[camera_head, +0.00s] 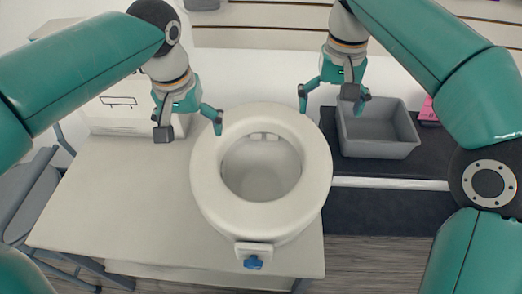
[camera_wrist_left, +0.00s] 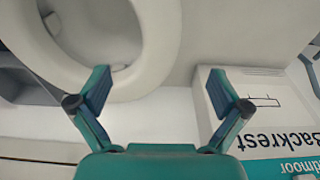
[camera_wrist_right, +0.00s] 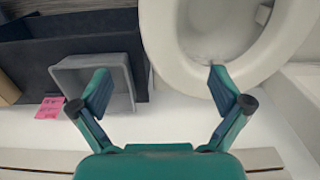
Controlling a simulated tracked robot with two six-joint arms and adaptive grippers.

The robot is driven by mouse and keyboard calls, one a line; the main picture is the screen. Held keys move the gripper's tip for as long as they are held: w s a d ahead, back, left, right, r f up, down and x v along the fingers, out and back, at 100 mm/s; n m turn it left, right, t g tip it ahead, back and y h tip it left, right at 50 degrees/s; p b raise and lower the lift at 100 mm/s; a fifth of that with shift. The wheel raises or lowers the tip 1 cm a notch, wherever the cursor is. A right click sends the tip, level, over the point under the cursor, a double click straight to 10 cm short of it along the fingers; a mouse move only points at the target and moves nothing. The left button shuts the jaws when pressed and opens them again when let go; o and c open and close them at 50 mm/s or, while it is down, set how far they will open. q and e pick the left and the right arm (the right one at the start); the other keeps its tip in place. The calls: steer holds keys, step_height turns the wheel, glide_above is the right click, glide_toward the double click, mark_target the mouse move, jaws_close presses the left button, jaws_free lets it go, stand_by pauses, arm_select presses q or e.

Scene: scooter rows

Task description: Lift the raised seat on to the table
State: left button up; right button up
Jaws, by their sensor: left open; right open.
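The raised seat (camera_head: 205,175) is a thick white ring with a large oval opening and a blue knob (camera_head: 253,262) on its front bracket. It sits over the right part of the pale table (camera_head: 110,205), its right side reaching the table's right edge. I cannot tell whether its underside touches the tabletop. My left gripper (camera_head: 190,129) is open and empty at the seat's back left; the seat also shows in the left wrist view (camera_wrist_left: 158,45). My right gripper (camera_head: 331,104) is open and empty at its back right; the seat's rim shows beside one finger in the right wrist view (camera_wrist_right: 165,50).
A white box marked "Backrest" (camera_wrist_left: 262,90) stands at the table's back left. A grey bin (camera_head: 378,151) and a pink item (camera_head: 429,110) lie right of the table on a dark surface (camera_head: 385,215). A grey frame (camera_head: 25,195) stands at the left. The table's front left is clear.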

mark_target(208, 166)
arm_select(q)
steer(key=shift+r, duration=0.1)
arm_select(e)
steer(key=shift+s, duration=0.1)
arm_select(q)
steer(key=f, duration=0.5)
steer(key=w+f, duration=0.1)
steer(key=f, duration=0.5)
steer(key=w+f, duration=0.1)
steer(key=f, duration=0.4)
steer(key=shift+w+d+f, duration=0.15)
steer(key=shift+w+f, duration=0.05)
steer(key=shift+f, duration=0.2)
arm_select(e)
step_height(208, 166, down, 17)
steer(key=shift+r, duration=0.1)
arm_select(q)
steer(key=shift+r, duration=0.1)
steer(key=c, duration=1.7)
arm_select(e)
steer(key=shift+d, duration=0.1)
steer(key=c, duration=1.7)
